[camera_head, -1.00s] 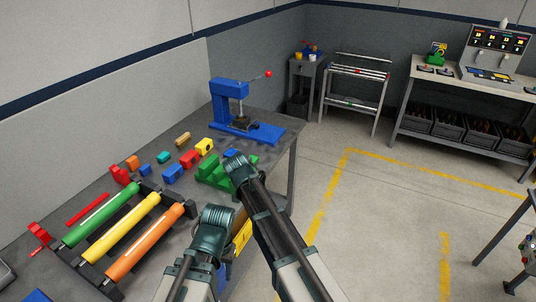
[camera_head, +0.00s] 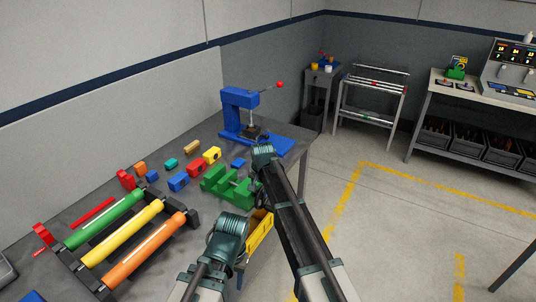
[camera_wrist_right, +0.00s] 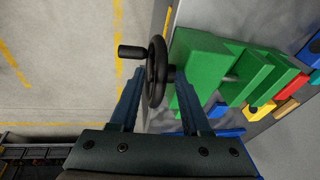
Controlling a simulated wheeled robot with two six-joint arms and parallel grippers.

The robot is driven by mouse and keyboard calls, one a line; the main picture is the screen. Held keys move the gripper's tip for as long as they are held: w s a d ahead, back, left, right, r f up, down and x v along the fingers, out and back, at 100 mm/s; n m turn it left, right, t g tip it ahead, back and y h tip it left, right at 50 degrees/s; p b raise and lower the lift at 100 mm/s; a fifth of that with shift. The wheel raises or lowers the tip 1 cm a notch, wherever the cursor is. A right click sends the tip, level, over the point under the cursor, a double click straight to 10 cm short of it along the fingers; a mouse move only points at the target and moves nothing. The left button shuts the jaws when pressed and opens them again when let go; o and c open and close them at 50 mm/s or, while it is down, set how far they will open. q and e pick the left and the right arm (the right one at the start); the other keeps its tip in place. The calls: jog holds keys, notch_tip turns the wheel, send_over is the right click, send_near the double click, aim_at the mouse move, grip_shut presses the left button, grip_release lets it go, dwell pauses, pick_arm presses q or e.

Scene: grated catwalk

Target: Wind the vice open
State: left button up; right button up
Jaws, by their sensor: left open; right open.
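The green vice (camera_head: 215,182) stands at the table's right edge in the head view. In the right wrist view, the vice (camera_wrist_right: 200,62) shows green blocks with a gap and a grey rod between them. Its black handwheel (camera_wrist_right: 157,70) with a side knob (camera_wrist_right: 131,51) is on the edge side. My right gripper (camera_wrist_right: 158,76) is open, one finger on either side of the wheel; contact cannot be told. In the head view its wrist (camera_head: 263,152) hides the fingers. My left gripper (camera_head: 226,232) is lower, near the table's front edge, its fingers not clearly visible.
A blue press (camera_head: 240,108) stands behind the vice. Several coloured blocks (camera_head: 178,181) and a rack of coloured rollers (camera_head: 135,232) lie left of it. A yellow bin (camera_head: 260,232) is by my left gripper. Open floor (camera_head: 390,230) lies to the right.

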jog(key=shift+w+d+r+g+y+p, duration=0.2)
jog(key=shift+w+r+g+y+p, duration=0.2)
jog(key=shift+w+g, duration=0.1)
jog(key=shift+w+d+r+g+y+p, duration=0.25)
jog(key=shift+w+r+g+y, duration=0.15)
jog(key=shift+g, duration=0.1)
notch_tip(320, 180, up, 12)
jog(key=s+d+p, duration=0.2)
jog(key=p, duration=1)
jog(key=shift+r, duration=0.25)
